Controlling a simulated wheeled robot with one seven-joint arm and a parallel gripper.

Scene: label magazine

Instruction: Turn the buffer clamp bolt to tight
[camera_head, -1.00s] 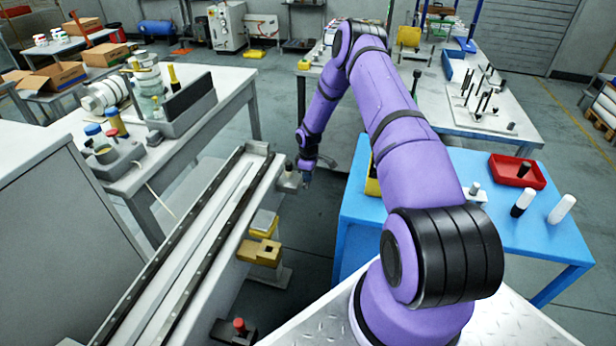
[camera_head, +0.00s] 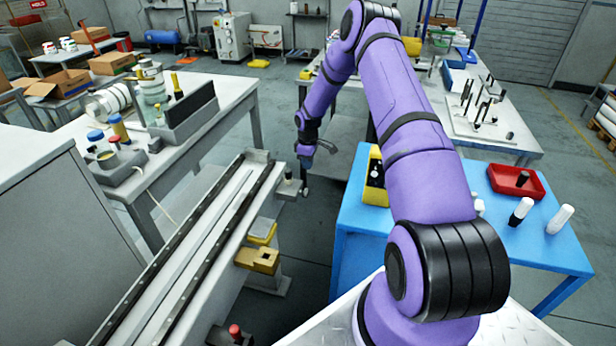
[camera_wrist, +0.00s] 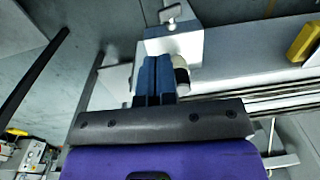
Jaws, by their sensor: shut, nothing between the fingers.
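A pale bracket block (camera_head: 289,189) sits at the far end of the long rail, with a small dark upright piece (camera_head: 288,173) on it. In the wrist view the block (camera_wrist: 186,46) carries a grey T-shaped piece (camera_wrist: 171,15) and a short white-and-black cylinder (camera_wrist: 181,74). I cannot tell for sure which of these is the buffer clamp bolt. My gripper (camera_head: 305,190) hangs pointing down just right of the block. In the wrist view my gripper's blue fingers (camera_wrist: 155,62) are together and empty, beside the cylinder; whether they touch it is unclear.
The long rail (camera_head: 190,255) runs toward the front left. Yellow blocks (camera_head: 258,260) sit on its right side. A blue table (camera_head: 450,245) with a red tray (camera_head: 516,181) stands to the right. Open floor lies between the rail and the blue table.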

